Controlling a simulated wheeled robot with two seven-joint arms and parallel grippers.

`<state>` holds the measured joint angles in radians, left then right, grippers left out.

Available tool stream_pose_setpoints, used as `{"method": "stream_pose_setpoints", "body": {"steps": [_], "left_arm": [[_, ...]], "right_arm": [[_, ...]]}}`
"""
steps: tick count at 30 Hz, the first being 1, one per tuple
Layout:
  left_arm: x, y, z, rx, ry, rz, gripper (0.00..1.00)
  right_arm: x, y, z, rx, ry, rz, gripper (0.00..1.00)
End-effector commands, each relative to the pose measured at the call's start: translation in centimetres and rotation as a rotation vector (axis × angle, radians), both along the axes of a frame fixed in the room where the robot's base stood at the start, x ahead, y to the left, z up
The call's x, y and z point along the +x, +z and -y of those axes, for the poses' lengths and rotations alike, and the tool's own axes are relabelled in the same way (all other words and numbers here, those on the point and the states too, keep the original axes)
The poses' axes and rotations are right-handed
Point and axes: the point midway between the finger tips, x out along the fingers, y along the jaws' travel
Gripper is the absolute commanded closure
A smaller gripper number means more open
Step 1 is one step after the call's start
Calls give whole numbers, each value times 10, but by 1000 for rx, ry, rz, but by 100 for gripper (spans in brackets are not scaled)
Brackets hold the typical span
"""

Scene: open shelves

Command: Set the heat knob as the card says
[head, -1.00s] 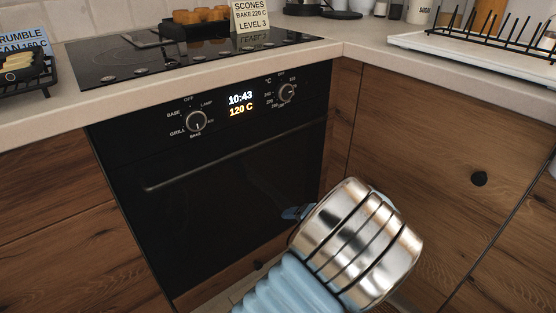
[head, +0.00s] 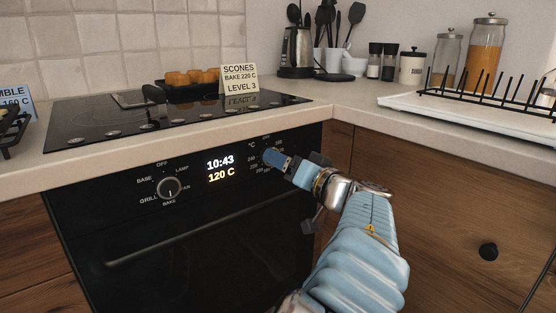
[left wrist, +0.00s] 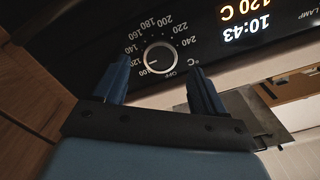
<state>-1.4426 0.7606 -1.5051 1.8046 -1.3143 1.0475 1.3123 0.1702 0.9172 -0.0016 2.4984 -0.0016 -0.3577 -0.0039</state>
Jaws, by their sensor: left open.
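The card (head: 239,79) on the hob reads "SCONES BAKE 220 C LEVEL 3". The oven display (head: 220,168) shows 10:43 and 120 C. The heat knob (left wrist: 160,58) is in the left wrist view, with a temperature scale around it; its mark points towards the 120 side. In the head view my gripper hides this knob. My left gripper (head: 288,166) is open in front of the oven panel. In the left wrist view its blue fingers (left wrist: 160,78) stand apart, one towards each side of the knob; I cannot tell whether they touch it. My right gripper is not in view.
The function knob (head: 169,188) points down at BAKE. The oven door handle (head: 190,235) runs below the panel. A second card (head: 17,102), partly cut off, reads 160 C at the left. A tray of scones (head: 190,80) stands on the hob; a drying rack (head: 480,103) stands at right.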

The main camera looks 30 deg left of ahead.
Motion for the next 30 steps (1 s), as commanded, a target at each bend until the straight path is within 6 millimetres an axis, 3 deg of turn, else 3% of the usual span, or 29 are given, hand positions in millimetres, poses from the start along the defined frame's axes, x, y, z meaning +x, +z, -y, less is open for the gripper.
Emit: {"method": "stream_pose_setpoints", "body": {"steps": [6, 16, 27, 30], "left_arm": [[10, 0, -24, -1, 0, -1, 29], [12, 0, -28, -1, -1, 0, 29], [11, -1, -27, -1, -1, 0, 84], [11, -1, -27, 0, -1, -2, 85]], "right_arm": [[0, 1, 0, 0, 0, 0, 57], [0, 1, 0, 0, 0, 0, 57], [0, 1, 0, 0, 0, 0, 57], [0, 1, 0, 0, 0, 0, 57]]}}
